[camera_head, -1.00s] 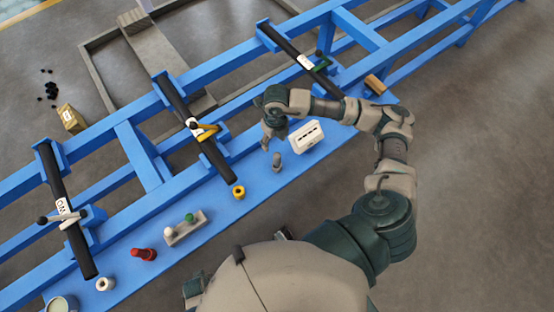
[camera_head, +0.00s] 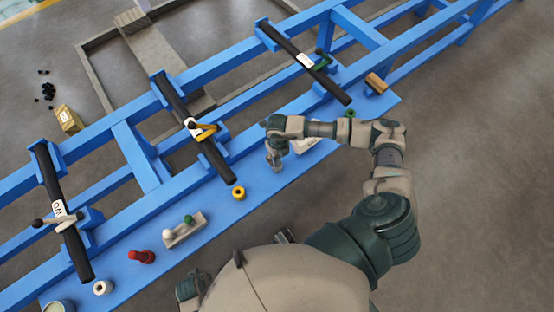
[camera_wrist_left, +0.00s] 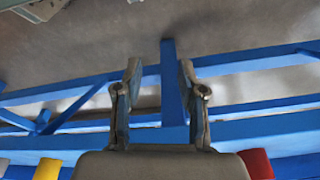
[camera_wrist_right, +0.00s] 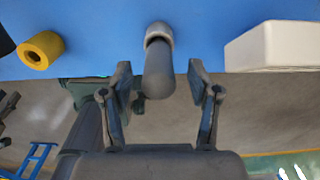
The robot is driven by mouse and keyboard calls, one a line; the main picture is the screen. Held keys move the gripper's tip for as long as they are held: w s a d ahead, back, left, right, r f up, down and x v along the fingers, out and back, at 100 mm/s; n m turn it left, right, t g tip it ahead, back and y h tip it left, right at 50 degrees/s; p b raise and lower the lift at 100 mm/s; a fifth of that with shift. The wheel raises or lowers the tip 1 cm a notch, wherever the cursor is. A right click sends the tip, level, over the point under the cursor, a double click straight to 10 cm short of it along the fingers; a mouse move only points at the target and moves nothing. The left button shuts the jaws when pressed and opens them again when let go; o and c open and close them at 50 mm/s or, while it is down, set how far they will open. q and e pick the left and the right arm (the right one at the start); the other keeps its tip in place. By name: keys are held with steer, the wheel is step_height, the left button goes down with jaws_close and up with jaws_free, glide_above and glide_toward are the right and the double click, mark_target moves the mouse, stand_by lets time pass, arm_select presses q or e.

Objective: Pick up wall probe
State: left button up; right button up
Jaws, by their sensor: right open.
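The wall probe appears to be the short grey rounded cylinder (camera_wrist_right: 158,72) with a lighter collar, on the blue bench shelf (camera_head: 222,205). In the right wrist view it sits between the two fingers of my right gripper (camera_wrist_right: 160,80), with a gap on each side. In the head view my right gripper (camera_head: 274,162) points down over the probe's place and mostly hides it. The right gripper is open and holds nothing. My left gripper (camera_wrist_left: 160,80) is open and empty in the left wrist view, facing a blue frame beam.
A white box (camera_wrist_right: 270,47) stands close on one side of the probe, a yellow ring (camera_wrist_right: 42,50) on the other. A grey holder with pegs (camera_head: 184,231), a red part (camera_head: 142,257) and a white ring (camera_head: 103,288) lie further left. Dark pipes (camera_head: 193,125) cross the blue frame.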

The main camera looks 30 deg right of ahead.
steer(key=shift+f, duration=0.95)
jaws_close()
steer(key=shift+r, duration=0.1)
